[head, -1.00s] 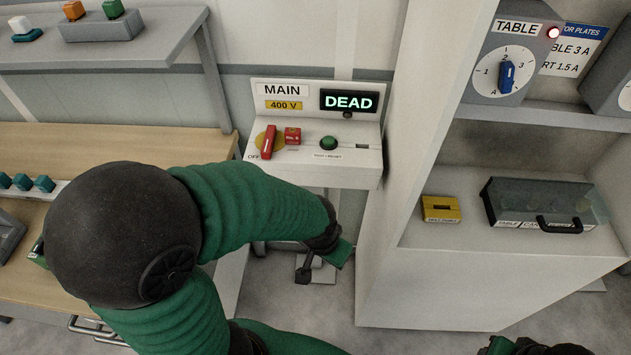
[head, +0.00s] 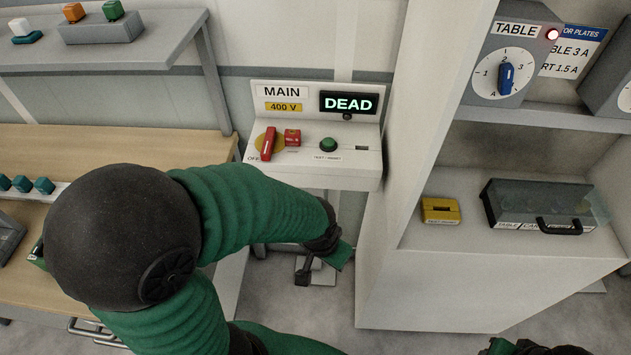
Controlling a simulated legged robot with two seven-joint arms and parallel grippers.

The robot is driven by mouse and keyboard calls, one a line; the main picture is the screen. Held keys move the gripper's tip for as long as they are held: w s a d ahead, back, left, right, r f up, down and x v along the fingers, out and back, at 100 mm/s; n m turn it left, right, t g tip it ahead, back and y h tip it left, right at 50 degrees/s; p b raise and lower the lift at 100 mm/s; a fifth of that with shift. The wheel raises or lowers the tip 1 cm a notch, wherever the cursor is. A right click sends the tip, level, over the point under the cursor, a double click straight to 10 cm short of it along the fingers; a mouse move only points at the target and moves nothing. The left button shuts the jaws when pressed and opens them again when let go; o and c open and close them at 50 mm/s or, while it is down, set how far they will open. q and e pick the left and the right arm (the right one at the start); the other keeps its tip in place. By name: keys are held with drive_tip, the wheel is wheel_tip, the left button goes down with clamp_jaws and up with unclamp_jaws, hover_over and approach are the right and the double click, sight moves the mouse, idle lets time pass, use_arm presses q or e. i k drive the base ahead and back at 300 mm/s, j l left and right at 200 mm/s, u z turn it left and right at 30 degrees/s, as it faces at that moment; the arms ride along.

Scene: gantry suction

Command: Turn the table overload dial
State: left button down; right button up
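The table overload dial (head: 506,78) is a blue knob on a white round scale marked 1, 2, 3 and A, on a grey box labelled TABLE at the upper right. The knob stands nearly upright, its top near the 2. My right gripper (head: 500,346) is partly in view at the bottom edge, far below the dial and cut off by the frame.
The main switch box (head: 372,168) shows DEAD, with a red handle (head: 268,143) and a green button (head: 328,144). A yellow block (head: 440,210) and a clear-lidded case (head: 535,208) sit on the lower shelf. The white cabinet side (head: 400,240) stands between my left gripper and the dial.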

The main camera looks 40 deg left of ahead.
sight(506, 74)
drive_tip(key=i+l+u, duration=0.2)
drive_tip(key=l, duration=0.25)
drive_tip(key=l+u, duration=0.15)
drive_tip(key=l, duration=0.35)
drive_tip(key=i+l+u, duration=0.2)
drive_tip(key=l, duration=0.3)
drive_tip(key=k, duration=0.05)
